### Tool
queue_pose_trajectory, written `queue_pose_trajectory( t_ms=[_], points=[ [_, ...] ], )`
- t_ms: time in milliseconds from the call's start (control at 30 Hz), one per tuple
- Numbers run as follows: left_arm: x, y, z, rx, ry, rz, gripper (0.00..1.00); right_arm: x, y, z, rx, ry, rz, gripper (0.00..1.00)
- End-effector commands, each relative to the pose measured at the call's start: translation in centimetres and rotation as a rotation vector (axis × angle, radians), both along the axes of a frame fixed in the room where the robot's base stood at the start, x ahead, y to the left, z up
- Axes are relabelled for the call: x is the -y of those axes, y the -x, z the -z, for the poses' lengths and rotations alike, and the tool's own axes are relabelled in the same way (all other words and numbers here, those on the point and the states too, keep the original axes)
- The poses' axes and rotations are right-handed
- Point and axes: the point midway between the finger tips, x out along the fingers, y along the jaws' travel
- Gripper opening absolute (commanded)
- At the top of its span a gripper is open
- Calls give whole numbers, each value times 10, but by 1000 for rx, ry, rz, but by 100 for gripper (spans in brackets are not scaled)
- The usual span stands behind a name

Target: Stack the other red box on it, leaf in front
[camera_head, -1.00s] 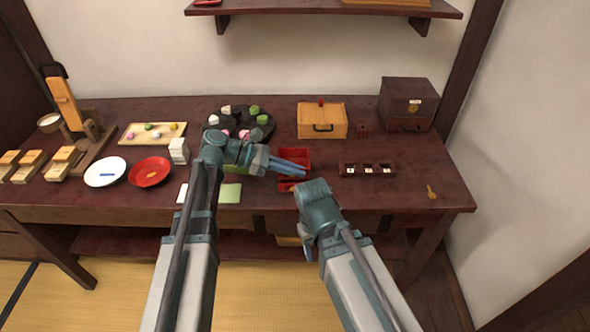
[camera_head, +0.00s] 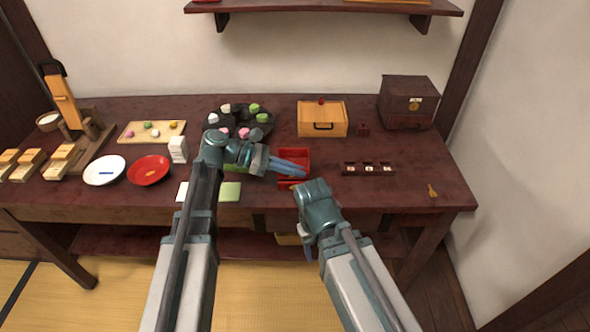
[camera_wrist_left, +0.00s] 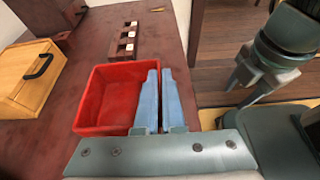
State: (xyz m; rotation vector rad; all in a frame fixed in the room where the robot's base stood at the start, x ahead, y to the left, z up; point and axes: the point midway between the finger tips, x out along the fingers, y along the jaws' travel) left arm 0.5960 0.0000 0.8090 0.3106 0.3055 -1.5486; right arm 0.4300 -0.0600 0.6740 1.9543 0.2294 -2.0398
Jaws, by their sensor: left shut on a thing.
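An open-topped red box (camera_head: 296,155) sits on the dark table, right of centre. It fills the middle of the left wrist view (camera_wrist_left: 104,97) and looks empty inside. My left gripper (camera_head: 304,168) is shut on the box's near wall; its two blue fingers (camera_wrist_left: 159,98) lie close together there. A strip of red (camera_head: 287,185) shows below the fingers in the head view; I cannot tell whether it is the same box or another. A small yellowish thing lies at it, too small to identify. My right gripper (camera_wrist_left: 250,85) is open and empty, off the table's front edge.
A wooden chest (camera_head: 322,120) with a handle stands behind the box. A dark three-part holder (camera_head: 368,169) is to its right. A black tray with sweets (camera_head: 238,122) is behind my left arm. A green sheet (camera_head: 230,191) lies left of the box. The table's right part is largely clear.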

Motion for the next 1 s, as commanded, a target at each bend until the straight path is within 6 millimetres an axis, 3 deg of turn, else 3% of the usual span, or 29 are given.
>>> queue_pose_trajectory(
  t_ms=[433,500,633,1000],
  points=[
    [0,0,9,0,0,0,0,0,0,9,0,0,0,50],
    [0,0,7,0,0,0,16,0,0,8,0,0,0,50],
    [0,0,7,0,0,0,40,0,0,7,0,0,0,50],
    [-4,0,5,-1,0,-1,41,0,0,5,0,0,0,50]
  ],
)
